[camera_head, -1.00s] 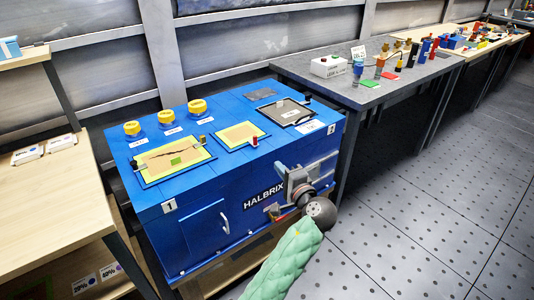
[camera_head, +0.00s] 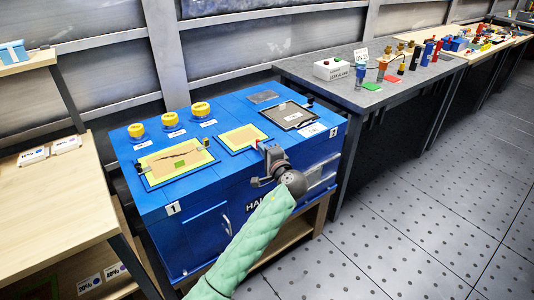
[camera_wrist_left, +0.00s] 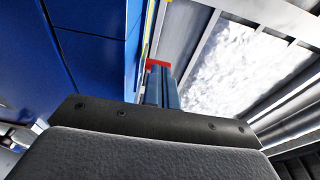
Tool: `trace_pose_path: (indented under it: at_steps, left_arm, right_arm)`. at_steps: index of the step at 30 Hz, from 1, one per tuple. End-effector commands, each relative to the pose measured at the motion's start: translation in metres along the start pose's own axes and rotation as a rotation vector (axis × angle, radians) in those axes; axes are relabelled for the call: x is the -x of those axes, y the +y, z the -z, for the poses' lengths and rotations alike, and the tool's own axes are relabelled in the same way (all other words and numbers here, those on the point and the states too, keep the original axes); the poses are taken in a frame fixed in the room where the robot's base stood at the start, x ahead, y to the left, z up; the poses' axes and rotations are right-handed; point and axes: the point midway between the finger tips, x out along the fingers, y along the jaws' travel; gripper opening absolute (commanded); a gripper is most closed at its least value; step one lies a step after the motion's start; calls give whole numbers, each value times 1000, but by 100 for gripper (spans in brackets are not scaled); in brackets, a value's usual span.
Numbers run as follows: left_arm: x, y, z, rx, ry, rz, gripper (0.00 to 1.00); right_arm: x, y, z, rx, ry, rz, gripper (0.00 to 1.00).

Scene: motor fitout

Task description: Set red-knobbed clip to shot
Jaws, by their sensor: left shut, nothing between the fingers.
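The blue HALBRIX cabinet (camera_head: 230,190) has panels on its top. The middle panel (camera_head: 240,138) is a framed yellow-green sheet. The red-knobbed clip (camera_head: 258,144) is at this panel's front right side, mostly hidden by my left gripper (camera_head: 267,151). In the left wrist view a red part (camera_wrist_left: 157,63), apparently the knob, shows just beyond the gripper's tip. My left gripper is shut and empty, right by the clip. I cannot tell whether it touches it or how the clip is set. My right gripper is out of view.
Beside it lie a left panel (camera_head: 176,162) with a cracked-looking sheet and a dark right panel (camera_head: 291,115). Yellow knobs (camera_head: 170,120) stand along the back. A grey table (camera_head: 345,95) with small parts is at right, a wooden bench (camera_head: 55,205) at left.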

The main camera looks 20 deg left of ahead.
Motion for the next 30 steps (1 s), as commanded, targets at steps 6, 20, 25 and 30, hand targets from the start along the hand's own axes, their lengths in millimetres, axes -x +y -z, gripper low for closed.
trace_pose_path:
  at_steps: [6, 20, 25, 30]
  left_arm:
    - [-2, 0, 0, 1, 0, 0, 0]
    - [-34, -1, -5, 1, -1, 1, 0]
    - [-37, -1, -5, 1, -1, 2, 0]
    - [-38, -2, -6, 2, -1, 3, 0]
  right_arm:
    - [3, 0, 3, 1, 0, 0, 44]
    - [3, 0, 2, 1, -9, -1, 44]
    - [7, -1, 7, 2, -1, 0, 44]
    - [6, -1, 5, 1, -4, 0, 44]
